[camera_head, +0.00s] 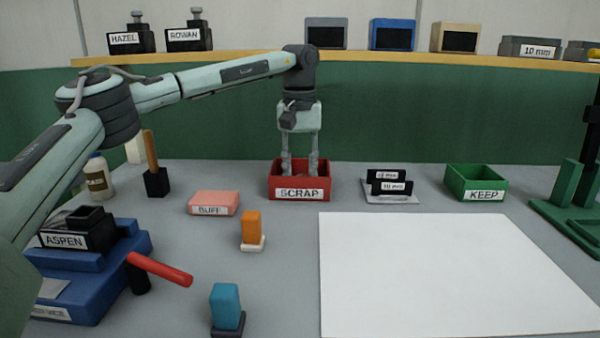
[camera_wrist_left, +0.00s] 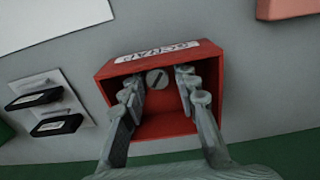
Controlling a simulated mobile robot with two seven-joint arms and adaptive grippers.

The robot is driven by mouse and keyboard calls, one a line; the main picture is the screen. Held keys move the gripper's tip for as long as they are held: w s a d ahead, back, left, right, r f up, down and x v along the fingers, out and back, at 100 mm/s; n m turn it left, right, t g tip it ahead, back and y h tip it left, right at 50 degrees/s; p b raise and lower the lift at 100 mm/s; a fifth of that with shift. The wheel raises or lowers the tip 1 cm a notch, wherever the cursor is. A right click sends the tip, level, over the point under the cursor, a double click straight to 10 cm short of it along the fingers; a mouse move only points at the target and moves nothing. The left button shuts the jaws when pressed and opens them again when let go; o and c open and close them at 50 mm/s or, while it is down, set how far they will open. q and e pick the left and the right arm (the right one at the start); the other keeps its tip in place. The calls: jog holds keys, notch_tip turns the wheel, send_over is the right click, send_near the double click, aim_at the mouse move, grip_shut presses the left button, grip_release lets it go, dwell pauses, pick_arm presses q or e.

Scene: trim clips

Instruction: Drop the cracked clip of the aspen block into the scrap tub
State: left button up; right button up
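The red scrap tub (camera_head: 332,186) stands at the back middle of the table; it also shows in the left wrist view (camera_wrist_left: 150,126). My left gripper (camera_head: 300,168) points down into it with its fingers apart. In the left wrist view my left gripper (camera_wrist_left: 160,88) has a small grey round piece (camera_wrist_left: 157,79) with a dark line across it in view between the fingers, apparently inside the tub; it touches neither finger that I can see. The dark aspen block (camera_head: 96,228) sits on a blue vise (camera_head: 95,290) at the left. My right gripper is not in view.
A pink BUFF block (camera_head: 214,198), an orange piece (camera_head: 251,225) and a blue piece (camera_head: 225,304) stand before the tub. Clip holders (camera_head: 389,187) and a green KEEP tub (camera_head: 476,183) are to its right. A red handle (camera_head: 160,269) juts from the vise. The white sheet (camera_head: 450,275) is bare.

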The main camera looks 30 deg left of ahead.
aim_at(300, 175)
pick_arm(q)
jog(key=shift+o, duration=0.4)
notch_tip(300, 175, up, 13)
dwell(0.4)
jog(key=shift+r, duration=0.1)
